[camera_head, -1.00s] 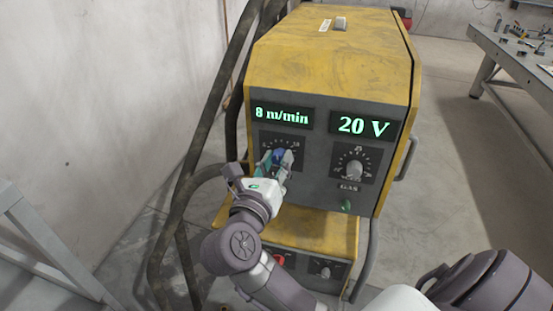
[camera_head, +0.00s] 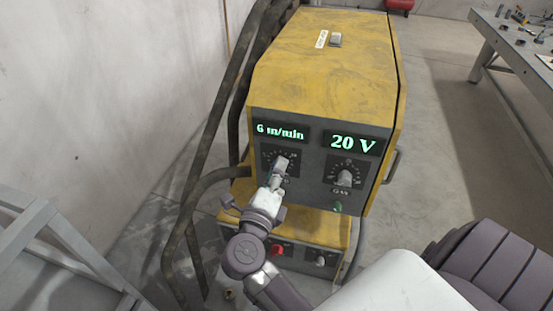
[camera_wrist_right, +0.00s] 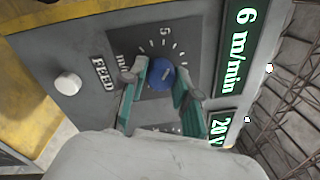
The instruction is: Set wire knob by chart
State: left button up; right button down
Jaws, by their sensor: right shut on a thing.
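The wire feed knob (camera_wrist_right: 161,74) is a round blue knob on a black dial marked FEED, seen in the right wrist view. My right gripper (camera_wrist_right: 161,88) is shut on it, with teal fingers on either side. In the head view my right gripper (camera_head: 277,172) covers the knob on the front of the yellow welding machine (camera_head: 325,70). The feed display (camera_head: 281,131) reads 6 m/min, and it shows in the right wrist view too (camera_wrist_right: 241,50). The voltage display (camera_head: 355,144) reads 20 V. I see no chart. My left gripper is not in view.
A second knob (camera_head: 345,178) on a dial is to the right of the feed dial. A green button (camera_head: 337,207) is below it. Thick hoses (camera_head: 215,110) run along the machine's left side. A workbench (camera_head: 520,45) with tools stands at the right.

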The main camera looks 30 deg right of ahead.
jog(key=shift+r+n+t+p, duration=0.1)
jog(key=shift+n+t+p, duration=0.2)
jog(key=shift+n+p, duration=1.7)
jog(key=c, duration=0.9)
grip_release()
jog(key=shift+o, duration=0.2)
